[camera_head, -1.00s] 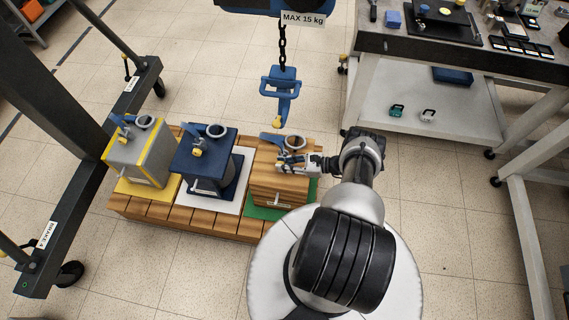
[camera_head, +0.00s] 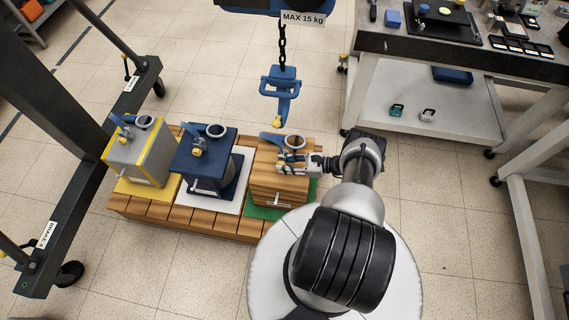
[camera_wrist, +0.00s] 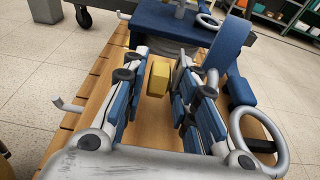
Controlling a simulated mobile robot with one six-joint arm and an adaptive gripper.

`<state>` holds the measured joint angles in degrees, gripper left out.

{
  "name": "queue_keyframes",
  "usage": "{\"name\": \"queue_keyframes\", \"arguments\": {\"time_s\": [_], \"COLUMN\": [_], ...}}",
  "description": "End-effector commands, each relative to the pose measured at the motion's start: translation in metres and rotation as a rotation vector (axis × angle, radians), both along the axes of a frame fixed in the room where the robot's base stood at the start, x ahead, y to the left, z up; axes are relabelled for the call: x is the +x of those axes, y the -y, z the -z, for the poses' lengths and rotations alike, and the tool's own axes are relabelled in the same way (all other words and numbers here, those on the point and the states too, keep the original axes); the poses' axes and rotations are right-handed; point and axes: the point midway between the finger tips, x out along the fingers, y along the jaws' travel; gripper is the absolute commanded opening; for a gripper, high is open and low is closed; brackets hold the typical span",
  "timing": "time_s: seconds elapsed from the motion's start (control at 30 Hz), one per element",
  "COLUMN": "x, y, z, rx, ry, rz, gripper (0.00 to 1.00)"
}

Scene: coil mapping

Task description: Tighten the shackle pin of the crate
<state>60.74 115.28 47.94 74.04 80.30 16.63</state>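The wooden crate (camera_head: 275,188) stands on a green mat at the right end of the pallet. A blue bracket and a grey ring (camera_head: 294,142) are on its top. In the wrist view, the yellow head of the shackle pin (camera_wrist: 158,78) shows between the fingers of my gripper (camera_wrist: 157,85). The fingers are apart, one on each side of the yellow head, with bare wood visible between them. Whether a pad touches the head I cannot tell. The grey ring (camera_wrist: 262,140) is right of the fingers. In the head view, my gripper (camera_head: 285,162) covers the pin.
A blue hook (camera_head: 281,92) hangs on a chain above and behind the crate. A dark blue crate (camera_head: 205,168) and a grey-yellow crate (camera_head: 138,160) stand to the left on the pallet (camera_head: 190,218). A workbench (camera_head: 440,45) is at the back right.

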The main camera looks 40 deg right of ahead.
Motion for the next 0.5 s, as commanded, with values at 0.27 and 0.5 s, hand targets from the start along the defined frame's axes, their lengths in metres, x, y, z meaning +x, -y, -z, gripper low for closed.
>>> {"name": "queue_keyframes", "arguments": {"time_s": [0.27, 0.5], "x": [-0.036, -0.07], "y": [0.034, 0.063], "z": [-0.012, -0.023], "rx": [-0.002, -0.001], "ry": [0.002, 0.001], "rz": [0.007, 0.004], "gripper": [0.27, 0.27]}}
